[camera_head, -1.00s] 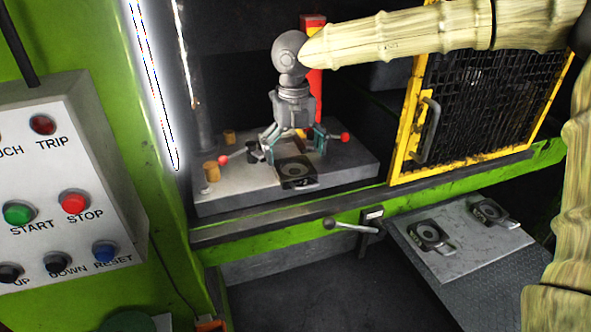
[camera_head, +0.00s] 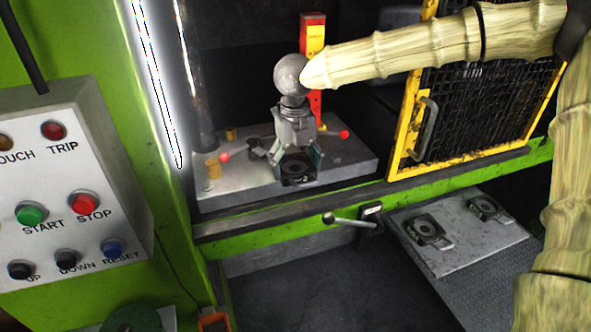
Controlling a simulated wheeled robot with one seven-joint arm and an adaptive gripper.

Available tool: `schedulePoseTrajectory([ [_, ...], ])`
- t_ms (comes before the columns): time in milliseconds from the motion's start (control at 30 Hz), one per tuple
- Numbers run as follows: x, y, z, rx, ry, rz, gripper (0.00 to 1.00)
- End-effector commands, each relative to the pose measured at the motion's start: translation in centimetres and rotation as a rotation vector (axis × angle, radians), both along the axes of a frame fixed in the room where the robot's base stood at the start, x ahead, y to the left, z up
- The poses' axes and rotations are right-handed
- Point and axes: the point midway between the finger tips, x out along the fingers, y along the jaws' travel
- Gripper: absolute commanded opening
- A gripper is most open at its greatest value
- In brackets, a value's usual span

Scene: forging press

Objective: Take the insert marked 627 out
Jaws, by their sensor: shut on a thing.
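A dark, square insert (camera_head: 298,172) with a round recess sits at the front of the grey die block (camera_head: 345,165) in the press. No number on it is readable. My gripper (camera_head: 298,162) reaches down from above and behind, with its teal fingers on the left and right sides of the insert, shut on it. The gripper hides the insert's back part. I cannot tell whether the insert's underside touches the block.
Red-knobbed levers (camera_head: 344,134) flank the gripper. A yellow-framed mesh guard (camera_head: 470,110) stands right. A grey side tray (camera_head: 465,250) holds two similar inserts (camera_head: 427,232). A handled lever (camera_head: 345,221) projects from the green front rail. The control box (camera_head: 70,200) is left.

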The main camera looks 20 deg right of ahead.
Motion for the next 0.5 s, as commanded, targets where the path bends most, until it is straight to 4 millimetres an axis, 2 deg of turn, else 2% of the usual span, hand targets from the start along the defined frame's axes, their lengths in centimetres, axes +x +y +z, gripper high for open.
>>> schedulePoseTrajectory([
  [33,-0.04,-0.01,-0.03,0.000,0.001,0.000,0.33],
  [167,-0.05,0.00,-0.03,0.000,0.001,0.000,0.09],
  [500,0.04,0.03,0.33,0.000,-0.002,0.000,0.09],
])
